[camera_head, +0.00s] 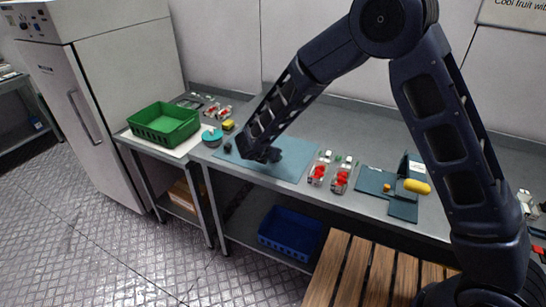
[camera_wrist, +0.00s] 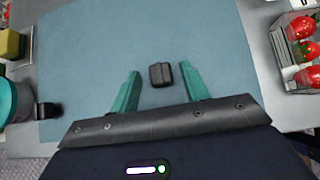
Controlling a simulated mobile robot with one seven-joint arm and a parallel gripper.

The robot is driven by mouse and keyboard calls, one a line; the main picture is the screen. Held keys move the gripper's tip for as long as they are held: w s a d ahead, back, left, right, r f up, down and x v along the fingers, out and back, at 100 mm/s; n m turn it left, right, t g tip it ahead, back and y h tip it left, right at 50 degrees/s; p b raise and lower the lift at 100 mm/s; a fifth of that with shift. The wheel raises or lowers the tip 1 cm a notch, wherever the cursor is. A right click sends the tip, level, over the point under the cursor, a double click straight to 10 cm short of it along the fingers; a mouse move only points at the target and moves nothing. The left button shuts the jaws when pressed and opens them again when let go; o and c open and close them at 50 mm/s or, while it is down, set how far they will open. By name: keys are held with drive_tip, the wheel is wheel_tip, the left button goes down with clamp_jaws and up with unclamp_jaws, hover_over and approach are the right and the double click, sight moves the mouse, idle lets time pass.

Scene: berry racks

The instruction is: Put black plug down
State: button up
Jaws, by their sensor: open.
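The black plug (camera_wrist: 161,76) lies on the blue mat (camera_wrist: 90,60) in the wrist view. It is a small dark block with a seam along it. My gripper (camera_wrist: 160,72) is open, with its two teal fingers on either side of the plug and a gap on both sides. In the head view my gripper (camera_head: 264,154) is low over the blue mat (camera_head: 292,170). The arm hides the plug there.
A teal round container (camera_wrist: 10,100) and a yellow sponge-like block (camera_wrist: 12,44) stand left of the mat. Clear punnets of red berries (camera_head: 319,170) stand to the right. A green crate (camera_head: 165,124) is at the far left. Much of the mat is bare.

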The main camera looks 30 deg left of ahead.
drive_tip(key=v, duration=0.9)
drive_tip(key=shift+s+r, duration=0.25)
drive_tip(key=w+d+r+m+g+h, duration=0.1)
drive_tip(key=w+d+r+m, duration=0.45)
drive_tip(key=d, duration=0.65)
drive_tip(key=w+d+r+m+g+h, duration=0.1)
drive_tip(key=w+d+r+m, duration=0.45)
drive_tip(key=d, duration=0.65)
drive_tip(key=w+d+r+m+g+h, duration=0.15)
drive_tip(key=w+d+r+m, duration=0.4)
drive_tip(key=d, duration=0.65)
drive_tip(key=s+d+r+m+g, duration=0.1)
drive_tip(key=s+d+r+m, duration=0.15)
drive_tip(key=d, duration=0.35)
drive_tip(key=s+d+r+m+y, duration=0.1)
drive_tip(key=s+d+m, duration=0.1)
drive_tip(key=d+m, duration=0.35)
drive_tip(key=s+d+r+m+g, duration=0.1)
drive_tip(key=s+d+r, duration=0.1)
drive_tip(key=d, duration=0.5)
drive_tip(key=s+d+m+t+y, duration=0.1)
drive_tip(key=s+d+m+y, duration=0.1)
drive_tip(key=s+d+m, duration=0.8)
drive_tip(key=shift+s+d+r, duration=0.15)
drive_tip(key=shift+s+d, duration=0.1)
drive_tip(key=shift+s, duration=0.3)
